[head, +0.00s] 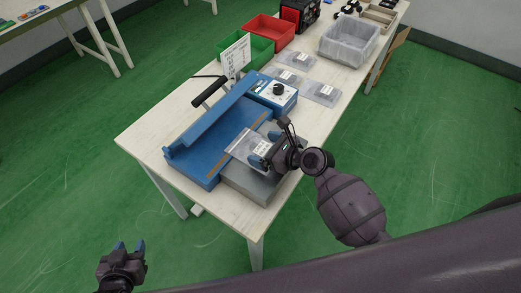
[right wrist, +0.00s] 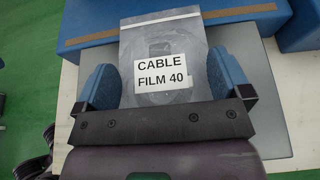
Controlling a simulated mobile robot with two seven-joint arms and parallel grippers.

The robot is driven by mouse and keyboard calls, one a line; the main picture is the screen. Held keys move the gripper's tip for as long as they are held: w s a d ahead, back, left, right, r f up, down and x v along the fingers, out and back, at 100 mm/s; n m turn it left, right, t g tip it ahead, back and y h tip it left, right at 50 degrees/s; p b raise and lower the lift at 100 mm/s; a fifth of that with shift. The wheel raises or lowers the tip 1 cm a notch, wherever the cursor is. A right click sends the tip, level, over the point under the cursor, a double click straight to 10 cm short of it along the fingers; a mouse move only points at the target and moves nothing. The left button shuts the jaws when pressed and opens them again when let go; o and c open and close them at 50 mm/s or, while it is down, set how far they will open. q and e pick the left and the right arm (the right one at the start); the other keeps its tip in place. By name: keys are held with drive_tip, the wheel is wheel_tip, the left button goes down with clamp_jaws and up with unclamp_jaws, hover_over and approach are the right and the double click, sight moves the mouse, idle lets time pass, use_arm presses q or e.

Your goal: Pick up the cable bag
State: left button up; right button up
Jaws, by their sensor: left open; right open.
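The cable bag is a clear flat bag with a white label reading "CABLE FILM 40". In the head view the bag (head: 241,146) lies on the grey front plate of the blue sealer, its far end by the blue body. In the right wrist view the bag (right wrist: 164,45) lies between the two blue fingertips. My right gripper (head: 262,147) is open over the near end of the bag; in the right wrist view the fingers (right wrist: 160,85) stand on either side, apart from it. My left gripper (head: 129,246) is open and empty, low at the left, away from the table.
The blue sealer (head: 205,140) with its black handle and dial box (head: 277,92) fills the table's near part. Behind are several other bags (head: 322,93), a green bin (head: 258,47), a red bin (head: 268,30), a clear tub (head: 349,39) and a sign (head: 236,55).

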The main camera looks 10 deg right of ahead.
drive_tip(key=shift+c, duration=0.3)
use_arm(q)
drive_tip(key=shift+w+r, duration=0.2)
drive_tip(key=shift+w, duration=0.1)
use_arm(e)
drive_tip(key=c, duration=1)
drive_tip(key=shift+r, duration=0.1)
